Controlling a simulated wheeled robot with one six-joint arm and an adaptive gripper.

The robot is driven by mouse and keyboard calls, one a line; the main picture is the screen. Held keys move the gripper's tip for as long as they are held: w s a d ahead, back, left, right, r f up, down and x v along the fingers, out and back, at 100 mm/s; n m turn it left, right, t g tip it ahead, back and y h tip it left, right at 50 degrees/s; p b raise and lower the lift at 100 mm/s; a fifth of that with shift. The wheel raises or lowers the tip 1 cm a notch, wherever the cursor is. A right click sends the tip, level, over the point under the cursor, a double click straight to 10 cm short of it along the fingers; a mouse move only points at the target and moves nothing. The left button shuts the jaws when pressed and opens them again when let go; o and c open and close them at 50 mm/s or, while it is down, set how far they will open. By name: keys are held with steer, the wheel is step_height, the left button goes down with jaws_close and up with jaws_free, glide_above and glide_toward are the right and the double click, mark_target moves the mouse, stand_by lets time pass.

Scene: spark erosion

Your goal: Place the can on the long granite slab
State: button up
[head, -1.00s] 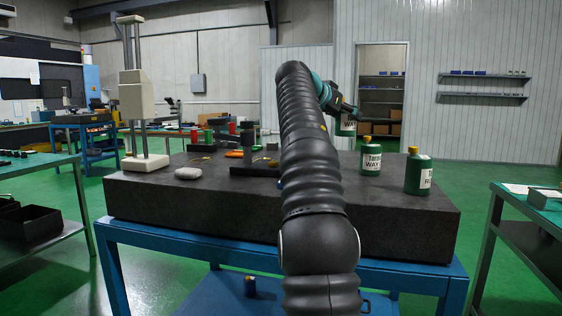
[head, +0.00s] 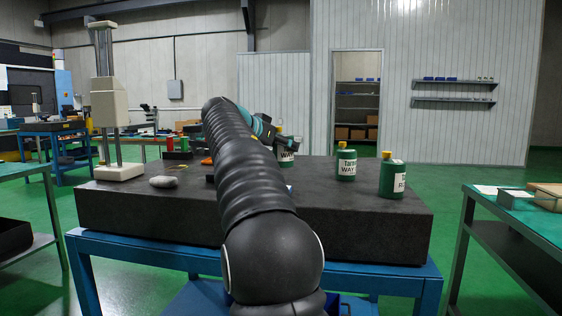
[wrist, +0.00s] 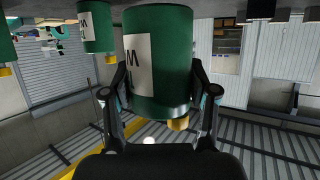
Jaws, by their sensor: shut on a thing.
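The held can (wrist: 157,60) is green with a white label and a yellow cap, upside down in the wrist view. My gripper (wrist: 157,90) is shut on its sides. In the head view this can (head: 286,157) shows partly behind my arm, over the back part of the long dark granite slab (head: 375,228). Its base is at or close to the slab top; I cannot tell whether it touches. My arm hides the middle of the slab.
Two similar green cans stand on the slab to the right, a nearer one (head: 393,180) and a farther one (head: 346,166). A tall measuring stand (head: 109,108) and a grey rounded object (head: 164,182) are at the left. A green-topped table (head: 520,213) stands at the right.

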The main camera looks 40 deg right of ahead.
mark_target(282, 159)
steer(key=shift+a+f, duration=0.15)
steer(key=shift+a, duration=0.05)
steer(key=shift+f+b, duration=0.35)
steer(key=shift+f, duration=1.6)
steer(key=shift+f, duration=0.2)
steer(key=o, duration=1.4)
steer(key=shift+c, duration=0.2)
steer(key=shift+r, duration=0.1)
steer(key=shift+r, duration=0.2)
steer(key=v, duration=1.2)
steer(key=shift+b, duration=0.35)
